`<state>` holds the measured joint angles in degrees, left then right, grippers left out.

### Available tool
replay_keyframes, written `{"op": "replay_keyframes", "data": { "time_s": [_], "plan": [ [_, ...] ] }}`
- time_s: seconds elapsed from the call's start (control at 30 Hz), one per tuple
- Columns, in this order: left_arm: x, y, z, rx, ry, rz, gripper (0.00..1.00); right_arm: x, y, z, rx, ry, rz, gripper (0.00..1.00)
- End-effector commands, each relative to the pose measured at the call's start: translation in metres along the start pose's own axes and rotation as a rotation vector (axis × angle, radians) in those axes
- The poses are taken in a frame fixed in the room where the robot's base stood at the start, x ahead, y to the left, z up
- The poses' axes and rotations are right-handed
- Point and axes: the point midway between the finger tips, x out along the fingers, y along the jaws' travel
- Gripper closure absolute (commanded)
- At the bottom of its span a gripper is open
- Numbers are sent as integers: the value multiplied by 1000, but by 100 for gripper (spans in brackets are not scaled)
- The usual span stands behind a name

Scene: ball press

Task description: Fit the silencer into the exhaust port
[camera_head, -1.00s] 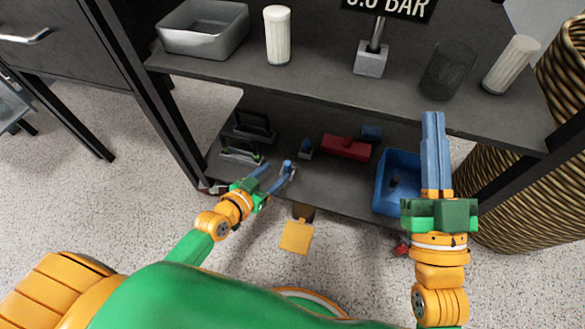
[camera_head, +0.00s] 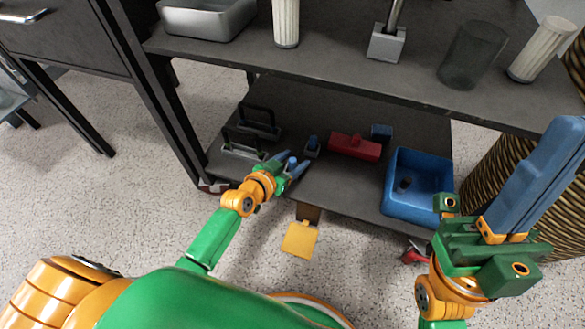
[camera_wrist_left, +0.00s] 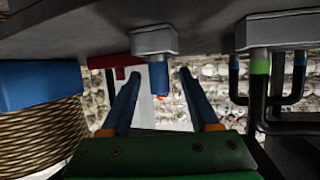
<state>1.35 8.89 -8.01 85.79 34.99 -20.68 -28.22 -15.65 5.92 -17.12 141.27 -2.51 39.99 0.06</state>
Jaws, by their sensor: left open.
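My left gripper (camera_head: 290,168) is open at the lower shelf. I cannot tell whether this cylinder is the silencer. A similar blue-topped grey piece (camera_head: 312,146) stands behind it. I cannot make out the exhaust port for certain. My right gripper (camera_head: 535,180) is raised at the right, its blue fingers together, with nothing seen between them.
A red block (camera_head: 354,146), a blue cylinder (camera_head: 381,131) and a blue bin (camera_head: 432,172) holding a dark piece stand right on the lower shelf. Black hoops on grey bases (camera_head: 258,120) stand left. The upper shelf (camera_head: 300,62) overhangs. A yellow plate (camera_head: 299,240) is at the front.

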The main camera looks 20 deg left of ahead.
Motion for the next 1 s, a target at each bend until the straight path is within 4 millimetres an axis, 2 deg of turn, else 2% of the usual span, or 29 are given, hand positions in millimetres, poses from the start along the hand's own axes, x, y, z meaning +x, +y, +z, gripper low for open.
{"op": "replay_keyframes", "data": {
  "time_s": [0.1,0.3,0.33,0.67,0.83,0.97,1.0],
  "plan": [
    [-1,0,-1,0,0,0,41,1,0,0,0,-2,0,100],
    [-1,0,-1,0,0,0,95,1,0,0,0,-3,0,100],
    [-1,0,-1,0,0,0,100,1,0,0,0,-3,0,100],
    [-2,0,-3,1,0,0,100,2,0,1,-1,-12,0,100],
    [-8,0,-25,0,0,-3,100,15,-1,4,-5,-100,-2,100],
    [-10,0,-36,-1,1,-5,100,11,2,41,-13,-318,6,100],
    [-11,0,-38,-1,0,-6,100,5,4,56,-16,-402,9,100]
  ]
}}
